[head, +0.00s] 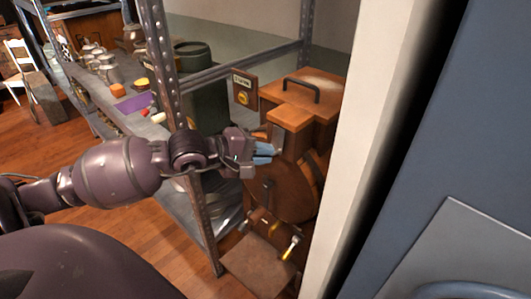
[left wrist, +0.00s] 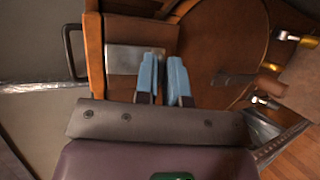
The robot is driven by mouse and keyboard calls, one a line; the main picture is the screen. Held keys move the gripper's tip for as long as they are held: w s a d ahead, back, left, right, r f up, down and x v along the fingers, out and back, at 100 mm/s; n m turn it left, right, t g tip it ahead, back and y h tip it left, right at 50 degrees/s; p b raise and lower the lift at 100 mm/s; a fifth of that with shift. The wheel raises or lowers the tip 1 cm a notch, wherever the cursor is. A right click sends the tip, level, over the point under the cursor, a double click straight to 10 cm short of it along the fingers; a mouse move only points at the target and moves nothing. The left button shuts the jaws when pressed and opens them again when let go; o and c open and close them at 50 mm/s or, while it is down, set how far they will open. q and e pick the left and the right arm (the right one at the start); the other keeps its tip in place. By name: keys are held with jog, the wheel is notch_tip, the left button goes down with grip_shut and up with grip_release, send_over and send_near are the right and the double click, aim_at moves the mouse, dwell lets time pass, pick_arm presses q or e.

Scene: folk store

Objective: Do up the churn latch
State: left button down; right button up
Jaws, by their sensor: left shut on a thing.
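The wooden churn (head: 290,185) stands beyond the metal shelf post in the head view, with a round brown drum and a boxy top. The churn latch (head: 273,137) is a grey metal piece at the front edge of the top; it shows as a plate in the left wrist view (left wrist: 125,60). My left gripper (head: 266,152) is at this edge, its blue fingers close together with a narrow gap (left wrist: 164,75). It is shut on the latch, though the exact grip is hard to see. My right gripper is out of view.
The churn's lid (head: 318,80) has a dark handle. A metal shelf post (head: 165,75) stands just behind my left forearm. Several jars and a purple cloth (head: 135,103) lie on the shelf. A pale upright panel (head: 370,130) closes off the right side.

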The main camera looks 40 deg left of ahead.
pick_arm(q)
jog(key=shift+w+f+m+t+h+b, duration=0.3)
jog(key=shift+w+f+t+b, duration=0.05)
jog(key=shift+f+t+b, duration=0.4)
jog(key=shift+r, duration=0.15)
jog(key=c, duration=1.2)
grip_release()
jog(key=shift+w, duration=0.1)
jog(key=shift+r, duration=0.1)
